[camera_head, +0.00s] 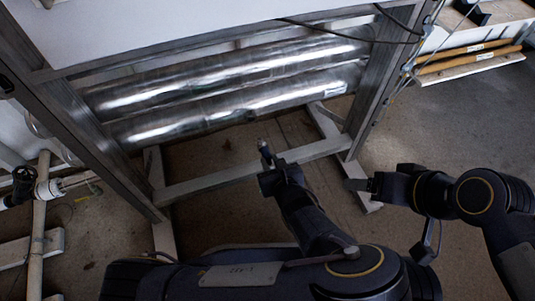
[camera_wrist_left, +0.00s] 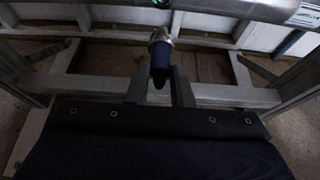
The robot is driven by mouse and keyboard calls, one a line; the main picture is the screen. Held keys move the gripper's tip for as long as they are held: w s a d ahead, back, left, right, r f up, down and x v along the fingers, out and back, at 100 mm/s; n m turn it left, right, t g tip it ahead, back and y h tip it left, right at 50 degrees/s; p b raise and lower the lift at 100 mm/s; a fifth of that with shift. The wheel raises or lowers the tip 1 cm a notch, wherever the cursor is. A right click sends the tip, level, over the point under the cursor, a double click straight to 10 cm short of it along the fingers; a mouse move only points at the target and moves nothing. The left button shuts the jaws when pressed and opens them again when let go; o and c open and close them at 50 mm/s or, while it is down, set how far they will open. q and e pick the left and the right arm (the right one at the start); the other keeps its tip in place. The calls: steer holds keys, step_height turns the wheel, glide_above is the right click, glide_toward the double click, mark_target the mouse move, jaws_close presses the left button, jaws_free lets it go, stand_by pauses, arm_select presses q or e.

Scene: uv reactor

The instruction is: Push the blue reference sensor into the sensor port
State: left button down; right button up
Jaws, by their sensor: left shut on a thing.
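My left gripper (camera_head: 269,163) is shut on the blue reference sensor (camera_head: 263,146) in front of the lower metal cylinder. In the left wrist view the sensor (camera_wrist_left: 160,52) shows a metallic ring-like end and a dark blue body, held upright between the fingers of the gripper (camera_wrist_left: 160,90). The sensor's end points toward the cylinders and is apart from them.
Two shiny cylinders (camera_head: 245,105) lie across a grey metal frame (camera_head: 375,80). A frame crossbar (camera_head: 215,182) runs low behind my left gripper. Pipes and a black valve (camera_head: 24,184) stand at left. A shelf with wooden-handled tools (camera_head: 465,58) is at upper right. Floor is open at right.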

mark_target(263, 143)
arm_select(q)
steer(key=shift+s+r, duration=0.1)
steer(key=shift+r, duration=0.1)
steer(key=shift+w+a+f+b, duration=0.1)
steer(key=shift+w+a+b, duration=0.15)
steer(key=shift+w, duration=0.4)
steer(key=shift+w+a+f+b, duration=0.15)
steer(key=shift+w+b, duration=0.2)
steer(key=shift+w, duration=0.3)
steer(key=shift+w+a+r+b, duration=0.1)
steer(key=shift+w+a+b, duration=0.15)
steer(key=shift+w, duration=0.4)
steer(key=shift+w+a+r+b, duration=0.15)
steer(key=shift+w+b, duration=0.1)
steer(key=shift+w, duration=0.4)
steer(key=shift+w+a+f+b, duration=0.1)
steer(key=shift+w+a+b, duration=0.15)
steer(key=shift+w, duration=0.4)
steer(key=shift+w+a+b, duration=0.25)
steer(key=shift+w+b, duration=0.1)
steer(key=shift+w, duration=0.4)
steer(key=shift+w+a+b, duration=0.25)
steer(key=shift+w+b, duration=0.05)
steer(key=shift+w, duration=0.45)
steer(key=c, duration=1.2)
jaws_free()
steer(key=shift+s+r, duration=0.1)
